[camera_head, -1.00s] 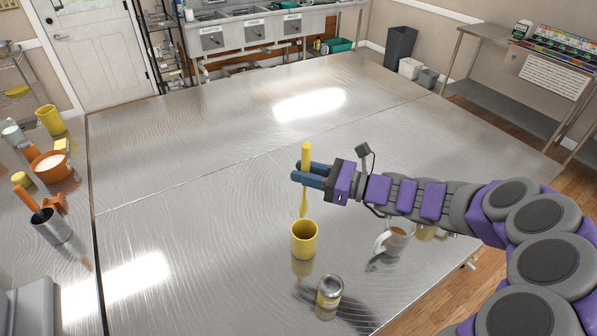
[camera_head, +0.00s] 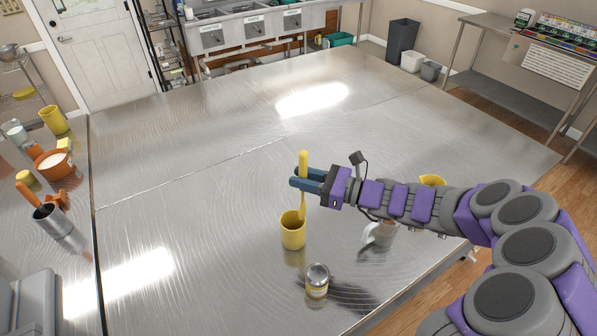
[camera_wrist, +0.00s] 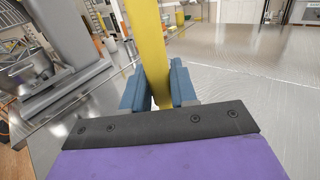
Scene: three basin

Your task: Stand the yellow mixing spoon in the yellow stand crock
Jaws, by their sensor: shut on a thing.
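My gripper (camera_head: 300,179) is shut on the yellow mixing spoon (camera_head: 303,160) and holds it roughly upright. The yellow stand crock (camera_head: 293,235) stands on the metal table just below my gripper. The spoon's lower end is at the crock's mouth, near its right rim. I cannot tell how far it is inside. In the wrist view the spoon (camera_wrist: 149,45) rises between the two blue fingers (camera_wrist: 158,88); the crock is not seen there.
A small can (camera_head: 317,281) stands in front of the crock. A mug (camera_head: 379,234) is to the right, below my arm. A yellow object (camera_head: 432,180) is partly hidden behind my arm. The metal table (camera_head: 200,200) is clear to the left and back.

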